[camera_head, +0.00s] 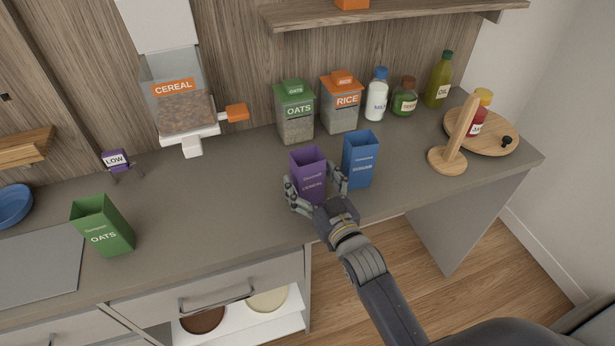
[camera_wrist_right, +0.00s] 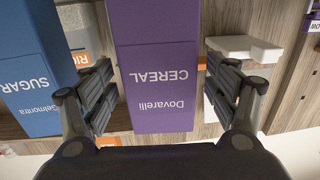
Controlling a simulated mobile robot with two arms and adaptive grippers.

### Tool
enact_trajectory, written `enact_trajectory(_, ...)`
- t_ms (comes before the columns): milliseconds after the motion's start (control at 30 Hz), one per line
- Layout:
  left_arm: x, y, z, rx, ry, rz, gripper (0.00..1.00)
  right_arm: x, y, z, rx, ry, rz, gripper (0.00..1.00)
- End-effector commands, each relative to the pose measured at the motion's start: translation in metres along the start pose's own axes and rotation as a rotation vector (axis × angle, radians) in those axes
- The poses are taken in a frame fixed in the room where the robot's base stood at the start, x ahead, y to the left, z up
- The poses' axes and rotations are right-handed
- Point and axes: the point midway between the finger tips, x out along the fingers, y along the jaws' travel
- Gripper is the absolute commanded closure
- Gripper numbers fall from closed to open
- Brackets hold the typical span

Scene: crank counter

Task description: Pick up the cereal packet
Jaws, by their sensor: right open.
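The purple cereal packet (camera_head: 309,172) stands upright on the counter near its front edge, open at the top. My right gripper (camera_head: 318,190) is open around it, with one finger on each side of the packet. In the right wrist view the packet (camera_wrist_right: 158,72) fills the middle between the two open fingers (camera_wrist_right: 167,98), with a visible gap on each side. The lower part of the packet is partly hidden by the gripper in the head view. My left gripper is not in view.
A blue sugar packet (camera_head: 360,160) stands just right of the cereal packet, close to my right gripper. A green oats packet (camera_head: 103,226) stands at the left. Behind are the oats jar (camera_head: 296,118), rice jar (camera_head: 341,108) and cereal dispenser (camera_head: 180,100).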

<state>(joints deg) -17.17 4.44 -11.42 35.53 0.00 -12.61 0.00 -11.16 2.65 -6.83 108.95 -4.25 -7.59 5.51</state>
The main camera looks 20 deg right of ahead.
Motion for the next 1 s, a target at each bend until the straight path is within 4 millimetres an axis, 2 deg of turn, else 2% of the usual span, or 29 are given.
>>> enact_trajectory(133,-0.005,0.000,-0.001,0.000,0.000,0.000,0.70,0.017,0.000,-0.002,0.000,0.001,0.000,0.20)
enact_trajectory(433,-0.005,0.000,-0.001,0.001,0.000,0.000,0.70,0.021,0.000,0.000,0.000,0.000,0.000,0.20)
enact_trajectory(667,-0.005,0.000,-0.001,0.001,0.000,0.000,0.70,0.021,0.000,0.000,0.000,0.000,0.000,0.72)
enact_trajectory(1000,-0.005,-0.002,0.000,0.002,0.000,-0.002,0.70,0.021,0.000,-0.001,0.000,0.002,0.000,0.72)
